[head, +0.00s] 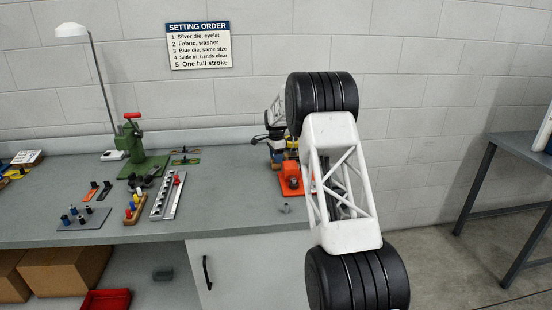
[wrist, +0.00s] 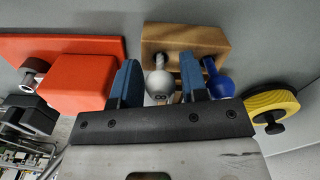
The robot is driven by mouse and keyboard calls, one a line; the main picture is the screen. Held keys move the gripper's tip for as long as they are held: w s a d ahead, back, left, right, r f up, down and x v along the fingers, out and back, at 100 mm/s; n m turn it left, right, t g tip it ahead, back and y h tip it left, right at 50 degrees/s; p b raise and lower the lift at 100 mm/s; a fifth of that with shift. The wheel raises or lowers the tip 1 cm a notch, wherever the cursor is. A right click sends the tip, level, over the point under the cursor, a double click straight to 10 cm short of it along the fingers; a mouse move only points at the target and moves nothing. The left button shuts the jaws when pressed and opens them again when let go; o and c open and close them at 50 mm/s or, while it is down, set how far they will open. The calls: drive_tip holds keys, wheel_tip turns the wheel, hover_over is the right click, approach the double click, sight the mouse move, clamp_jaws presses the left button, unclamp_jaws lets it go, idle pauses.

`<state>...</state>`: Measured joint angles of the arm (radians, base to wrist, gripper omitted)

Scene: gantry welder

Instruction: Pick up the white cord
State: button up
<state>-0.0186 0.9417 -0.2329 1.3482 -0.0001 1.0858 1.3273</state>
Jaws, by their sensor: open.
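My gripper (wrist: 159,60) is open in the wrist view, with its two blue fingers apart. In the head view, the gripper is mostly hidden behind my arm near the back of the bench, and the cord cannot be made out.
A blue rounded piece (wrist: 218,84) is just right of the right finger. An orange block (wrist: 82,82) is close left of the left finger; a yellow disc (wrist: 272,103) lies farther right. A green press (head: 140,155) and several small tools stand left on the grey bench (head: 235,205).

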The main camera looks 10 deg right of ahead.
drive_tip(key=shift+c, duration=0.3)
drive_tip(key=c, duration=0.6)
drive_tip(key=shift+r, duration=4.95)
drive_tip(key=shift+s+d, duration=0.1)
drive_tip(key=shift+s+d+r+m, duration=0.15)
drive_tip(key=shift+s+d+m, duration=0.75)
drive_tip(key=shift+s, duration=2)
drive_tip(key=shift+s+d+r+m, duration=0.2)
drive_tip(key=shift+s+d+m, duration=0.75)
drive_tip(key=shift+s, duration=1.9)
drive_tip(key=shift+s+d+r+m, duration=0.15)
drive_tip(key=shift+s+d+m, duration=0.75)
drive_tip(key=shift+s, duration=2)
